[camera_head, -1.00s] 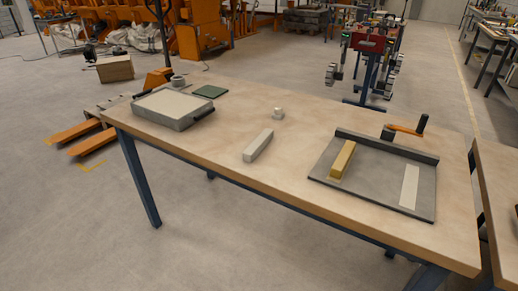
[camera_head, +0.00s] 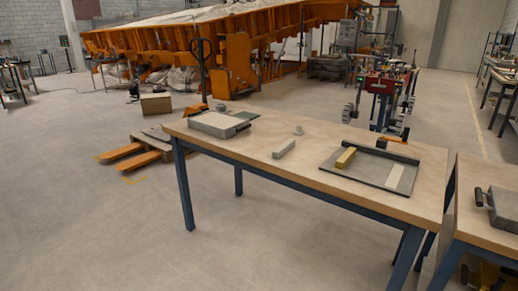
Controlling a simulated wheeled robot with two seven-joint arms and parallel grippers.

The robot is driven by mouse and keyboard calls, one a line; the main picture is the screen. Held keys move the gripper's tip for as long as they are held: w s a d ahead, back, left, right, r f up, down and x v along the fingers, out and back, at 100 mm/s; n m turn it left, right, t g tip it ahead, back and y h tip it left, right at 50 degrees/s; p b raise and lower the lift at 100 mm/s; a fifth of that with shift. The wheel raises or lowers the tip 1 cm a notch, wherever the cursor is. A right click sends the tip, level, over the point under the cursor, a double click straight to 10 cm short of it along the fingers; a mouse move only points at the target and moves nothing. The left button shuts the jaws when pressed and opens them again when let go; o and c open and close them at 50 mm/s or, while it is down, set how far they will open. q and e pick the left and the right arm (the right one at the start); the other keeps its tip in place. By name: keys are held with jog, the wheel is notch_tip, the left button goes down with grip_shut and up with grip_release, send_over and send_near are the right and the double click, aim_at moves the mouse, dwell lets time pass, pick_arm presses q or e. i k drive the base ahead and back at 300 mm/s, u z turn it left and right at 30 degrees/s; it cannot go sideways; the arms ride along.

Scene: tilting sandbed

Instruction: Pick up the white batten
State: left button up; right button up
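The white batten (camera_head: 284,149) is a pale, narrow block lying by itself on the wooden table (camera_head: 252,157), near the middle of the top. It lies at a slant, with its length running away from me. A small pale round object (camera_head: 298,131) stands behind it. Neither of my grippers shows in the head view.
A grey box with a handle (camera_head: 217,123) stands at the table's left end, beside a green pad (camera_head: 247,115). A grey tray (camera_head: 345,176) with a yellow block (camera_head: 346,157) and a white strip (camera_head: 394,176) lies to the right. A second table (camera_head: 471,211) stands at right.

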aim_at(286, 147)
jog(key=u, duration=0.85)
jog(key=i, duration=1.15)
jog(key=u, duration=0.35)
jog(key=i, duration=1.15)
jog(key=z, duration=0.65)
